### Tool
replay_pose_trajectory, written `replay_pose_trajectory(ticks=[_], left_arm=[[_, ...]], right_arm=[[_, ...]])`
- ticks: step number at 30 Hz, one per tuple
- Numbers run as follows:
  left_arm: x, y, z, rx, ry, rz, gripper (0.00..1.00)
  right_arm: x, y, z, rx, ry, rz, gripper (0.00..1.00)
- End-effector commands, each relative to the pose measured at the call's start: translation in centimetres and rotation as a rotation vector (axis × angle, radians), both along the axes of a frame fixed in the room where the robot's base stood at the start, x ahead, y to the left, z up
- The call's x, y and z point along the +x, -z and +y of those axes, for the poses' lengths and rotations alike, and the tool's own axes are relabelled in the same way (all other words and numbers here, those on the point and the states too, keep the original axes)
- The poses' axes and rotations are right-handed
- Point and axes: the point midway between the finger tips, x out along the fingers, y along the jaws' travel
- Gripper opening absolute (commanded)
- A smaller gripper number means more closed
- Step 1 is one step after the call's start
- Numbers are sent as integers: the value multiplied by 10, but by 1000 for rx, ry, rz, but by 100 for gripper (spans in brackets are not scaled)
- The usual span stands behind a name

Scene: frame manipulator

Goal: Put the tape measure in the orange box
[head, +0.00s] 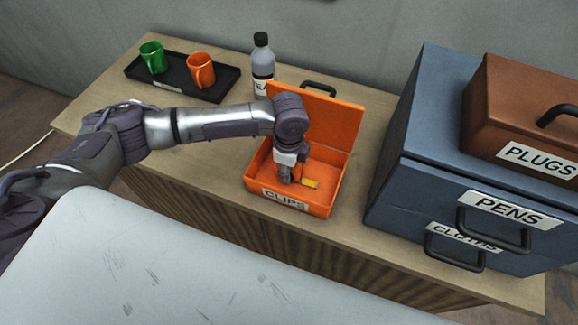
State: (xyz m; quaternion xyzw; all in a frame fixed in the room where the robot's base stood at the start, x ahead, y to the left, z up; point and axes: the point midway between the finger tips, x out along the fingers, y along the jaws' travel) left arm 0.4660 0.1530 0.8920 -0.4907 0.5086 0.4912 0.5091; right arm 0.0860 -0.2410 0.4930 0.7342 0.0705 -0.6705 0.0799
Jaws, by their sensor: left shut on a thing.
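The orange box (256,181), labelled CLIPS, stands on the wooden cabinet with its lid (325,118) raised at the back. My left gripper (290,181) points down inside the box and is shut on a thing. A small yellow item, which looks like the tape measure (311,183), shows at the right side of the fingertips, low in the box. The fingers and wrist hide part of it, and I cannot tell whether it touches the box floor. My right gripper is not in view.
A black tray (214,92) holds a green mug (152,57) and an orange mug (201,70). A bottle (262,66) stands behind the box. Blue drawers (440,190) with a brown PLUGS box (520,115) on top stand right.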

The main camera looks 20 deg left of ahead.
Motion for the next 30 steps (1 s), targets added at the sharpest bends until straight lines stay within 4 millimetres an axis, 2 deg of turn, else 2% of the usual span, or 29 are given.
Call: replay_pose_trajectory(ticks=[9, 10, 14, 24, 26, 30], left_arm=[[0, 2, -1, -1, 0, -1, 0], [0, 3, -1, -1, 0, -1, 38], [0, 2, -1, -1, 0, -1, 60], [0, 0, 0, 0, 0, -2, 62], [1, -3, 0, -1, 0, -3, 62], [1, -24, 0, -1, 0, -5, 62]], right_arm=[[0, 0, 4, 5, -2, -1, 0], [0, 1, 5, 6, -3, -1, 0], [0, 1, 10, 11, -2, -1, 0], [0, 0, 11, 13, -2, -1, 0], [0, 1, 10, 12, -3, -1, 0], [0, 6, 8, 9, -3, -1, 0]])
